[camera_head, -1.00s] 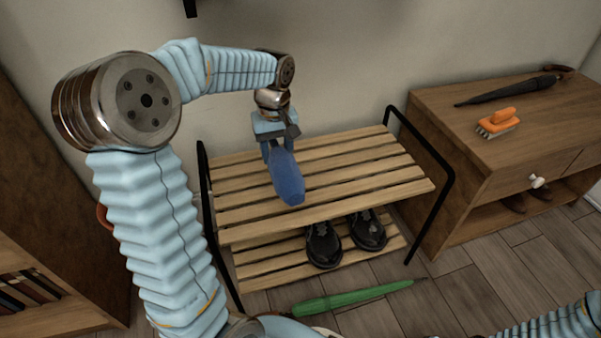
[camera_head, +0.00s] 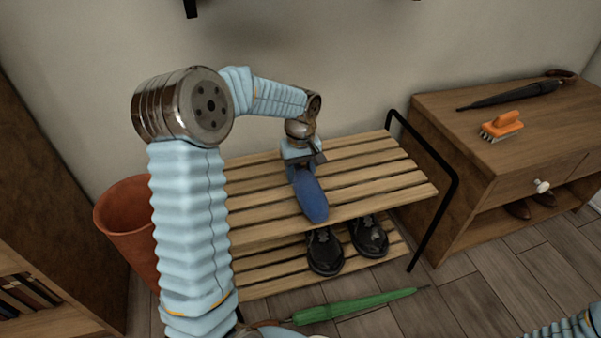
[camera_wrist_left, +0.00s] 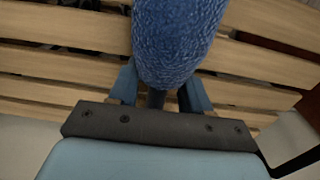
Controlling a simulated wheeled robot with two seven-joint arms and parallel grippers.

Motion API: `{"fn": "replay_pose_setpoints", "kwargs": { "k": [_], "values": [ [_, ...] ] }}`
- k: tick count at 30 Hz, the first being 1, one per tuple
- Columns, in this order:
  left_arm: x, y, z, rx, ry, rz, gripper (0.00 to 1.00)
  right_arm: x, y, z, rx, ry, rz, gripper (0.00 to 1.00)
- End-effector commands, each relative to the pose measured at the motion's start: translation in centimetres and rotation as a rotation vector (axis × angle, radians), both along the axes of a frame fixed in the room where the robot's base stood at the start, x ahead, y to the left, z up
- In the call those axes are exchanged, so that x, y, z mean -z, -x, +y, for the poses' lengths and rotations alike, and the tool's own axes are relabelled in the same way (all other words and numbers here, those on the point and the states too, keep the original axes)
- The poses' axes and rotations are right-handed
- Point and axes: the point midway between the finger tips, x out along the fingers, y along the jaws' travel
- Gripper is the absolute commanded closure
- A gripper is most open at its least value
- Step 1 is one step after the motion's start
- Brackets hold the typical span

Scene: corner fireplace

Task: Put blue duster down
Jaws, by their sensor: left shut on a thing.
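The blue duster (camera_head: 311,198) is a fuzzy blue, elongated head, seen over the wooden slatted rack's top shelf (camera_head: 372,163). My left gripper (camera_head: 303,164) is shut on the duster, at its rear end, with the head pointing toward the front of the rack. In the left wrist view the fuzzy duster (camera_wrist_left: 176,40) extends up from between the fingers (camera_wrist_left: 160,92), with slats behind it. I cannot tell whether the duster touches the slats. My right gripper is not in view.
Black shoes (camera_head: 325,250) stand on the rack's lower shelf. A green umbrella (camera_head: 355,306) lies on the floor in front. A brown cabinet (camera_head: 455,112) at right holds an orange brush (camera_head: 503,126) and a black umbrella (camera_head: 515,94). A terracotta pot (camera_head: 128,222) stands at left. The top shelf's right half is clear.

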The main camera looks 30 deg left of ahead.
Motion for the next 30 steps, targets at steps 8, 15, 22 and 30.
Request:
{"fn": "replay_pose_setpoints", "kwargs": {
  "k": [8, 15, 22, 30],
  "values": [
    [0.2, 0.0, 0.0, 0.001, 0.001, 0.001, 0.35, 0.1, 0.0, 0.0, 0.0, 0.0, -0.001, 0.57],
    [0.2, 0.0, 0.0, 0.001, 0.001, 0.001, 0.27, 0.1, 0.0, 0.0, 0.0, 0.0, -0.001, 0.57],
    [-1.2, 0.0, 0.0, 0.0, 0.0, -0.001, 0.27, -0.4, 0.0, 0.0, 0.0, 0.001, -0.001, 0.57],
    [-7.4, -0.1, 0.0, 0.001, 0.0, -0.003, 0.27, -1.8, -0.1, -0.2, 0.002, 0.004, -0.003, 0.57]
  ]
}}
